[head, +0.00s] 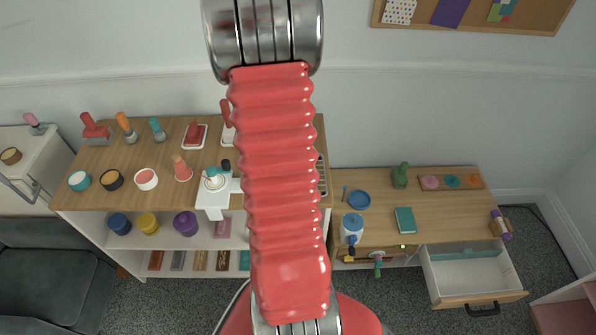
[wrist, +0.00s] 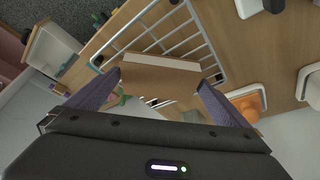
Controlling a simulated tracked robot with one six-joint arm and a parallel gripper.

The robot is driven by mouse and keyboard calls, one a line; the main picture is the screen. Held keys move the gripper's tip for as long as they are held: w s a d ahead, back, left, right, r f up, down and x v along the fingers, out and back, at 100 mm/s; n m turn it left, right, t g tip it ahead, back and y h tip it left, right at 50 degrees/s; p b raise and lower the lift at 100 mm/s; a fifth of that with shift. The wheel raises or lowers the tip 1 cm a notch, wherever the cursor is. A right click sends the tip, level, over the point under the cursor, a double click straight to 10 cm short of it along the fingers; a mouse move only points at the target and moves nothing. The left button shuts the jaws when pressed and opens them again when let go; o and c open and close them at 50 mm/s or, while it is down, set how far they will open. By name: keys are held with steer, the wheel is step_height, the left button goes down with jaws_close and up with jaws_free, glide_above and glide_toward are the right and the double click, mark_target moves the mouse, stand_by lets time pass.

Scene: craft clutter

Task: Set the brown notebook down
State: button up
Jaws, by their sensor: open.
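The brown notebook (wrist: 158,76) shows in the wrist view, with its pale page edge facing up in the picture. It lies at the white wire rack (wrist: 205,50); whether the rack bears its full weight I cannot tell. My gripper (wrist: 161,84) is open, with one dark finger at each end of the notebook. A gap shows at the right finger; the left fingertip is very close to the notebook's edge. In the head view my red arm hides the notebook and most of the rack (head: 322,176).
The wooden shelf top (head: 95,160) left of my arm is crowded with pots, brushes and a white stand (head: 214,196). A lower desk at right holds a teal book (head: 405,220), a blue dish (head: 358,200) and a green cactus-like item (head: 400,175). Its drawer (head: 470,272) is open.

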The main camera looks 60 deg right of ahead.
steer(key=c, duration=1)
steer(key=shift+r, duration=5.05)
